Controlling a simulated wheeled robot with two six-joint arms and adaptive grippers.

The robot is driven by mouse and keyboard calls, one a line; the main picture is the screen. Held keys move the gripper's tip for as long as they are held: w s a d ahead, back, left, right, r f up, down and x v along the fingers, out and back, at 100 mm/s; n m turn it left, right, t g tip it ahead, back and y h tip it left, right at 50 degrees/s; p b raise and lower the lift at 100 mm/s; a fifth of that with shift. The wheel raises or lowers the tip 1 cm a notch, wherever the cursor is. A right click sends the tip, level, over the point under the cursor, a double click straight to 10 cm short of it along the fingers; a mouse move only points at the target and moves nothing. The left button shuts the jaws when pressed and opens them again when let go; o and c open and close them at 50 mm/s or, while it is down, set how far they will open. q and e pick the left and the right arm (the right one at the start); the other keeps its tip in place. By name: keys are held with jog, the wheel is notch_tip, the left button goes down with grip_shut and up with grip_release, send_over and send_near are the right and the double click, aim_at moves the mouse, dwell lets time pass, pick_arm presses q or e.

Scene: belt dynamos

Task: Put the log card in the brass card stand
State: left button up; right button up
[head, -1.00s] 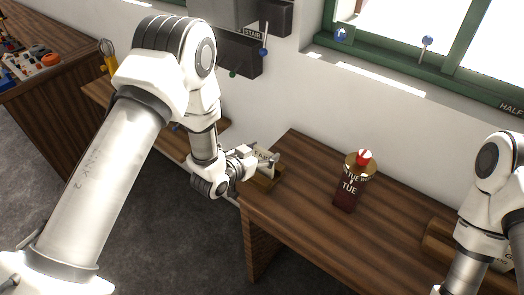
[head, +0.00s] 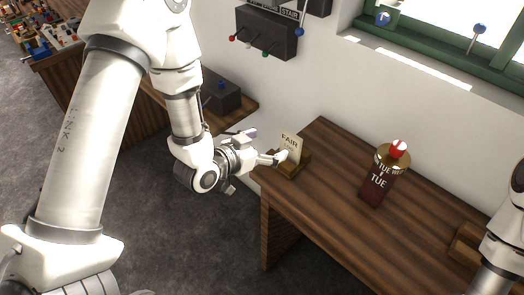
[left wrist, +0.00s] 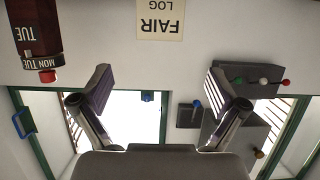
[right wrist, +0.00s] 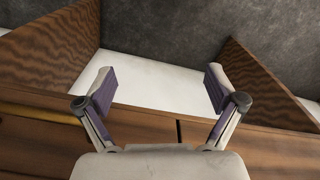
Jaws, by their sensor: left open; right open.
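The log card (head: 290,146) is a cream card reading "FAIR". It stands upright in the brownish-gold card stand (head: 293,168) at the left end of the wooden table. My left gripper (head: 266,147) is open just left of the card, apart from it. In the left wrist view the card (left wrist: 160,20) appears upside down, reading "FAIR LOG", beyond the open, empty fingers (left wrist: 159,80). The stand is out of that view. My right gripper (right wrist: 158,80) is open and empty over wooden furniture; the head view cuts it off.
A dark red "TUE" day block (head: 377,180) with a red-knobbed brass top stands mid-table. A wooden box (head: 466,243) lies at the right. A dark lever box (head: 268,34) is on the wall. The table (head: 325,200) is clear between stand and block.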

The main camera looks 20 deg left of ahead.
pick_arm(q)
jog(key=s+a+f+n+g+y+b, duration=0.1)
jog(key=s+f+g, duration=0.5)
jog(key=s+f, duration=0.7)
jog(key=s+a+f+n+g+y+b, duration=0.1)
jog(key=s+a+f+n+g+y, duration=0.2)
jog(key=s+f+g, duration=0.4)
jog(key=s+f, duration=0.6)
jog(key=f, duration=0.2)
jog(key=shift+s+a+y, duration=0.15)
jog(key=shift+s+y, duration=0.1)
jog(key=shift+y, duration=0.05)
jog(key=shift+s, duration=0.1)
